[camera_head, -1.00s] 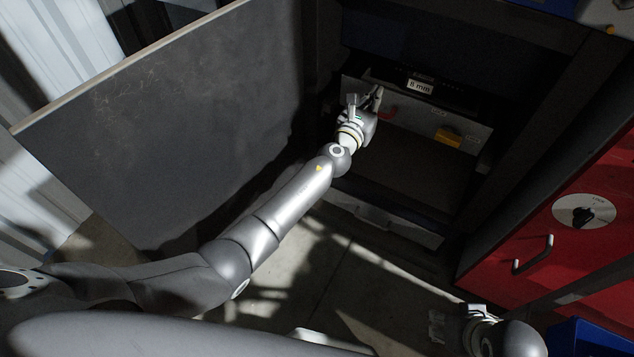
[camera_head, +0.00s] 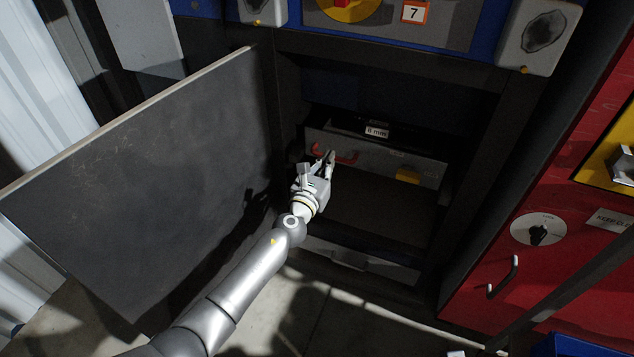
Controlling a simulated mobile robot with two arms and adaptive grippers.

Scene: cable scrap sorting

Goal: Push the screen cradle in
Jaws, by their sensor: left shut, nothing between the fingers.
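The screen cradle (camera_head: 375,155) is a grey front panel inside the dark machine opening. It carries an "8 mm" label (camera_head: 377,131) on top, a red handle (camera_head: 348,158) at its left and a yellow block (camera_head: 408,175) at its right. My left gripper (camera_head: 328,162) is shut and empty, at the left part of the panel beside the red handle. I cannot tell whether its fingertips touch the panel. The gripper hides part of the panel's left end. My right gripper does not show clearly; only a small white sliver is at the bottom edge.
An open dark door (camera_head: 150,180) stands left of the opening, close to my left arm. A dark floor of the bay lies before the cradle, above a lower grey drawer front (camera_head: 350,258). At right is a red cabinet with a rotary switch (camera_head: 538,231) and a handle (camera_head: 503,278).

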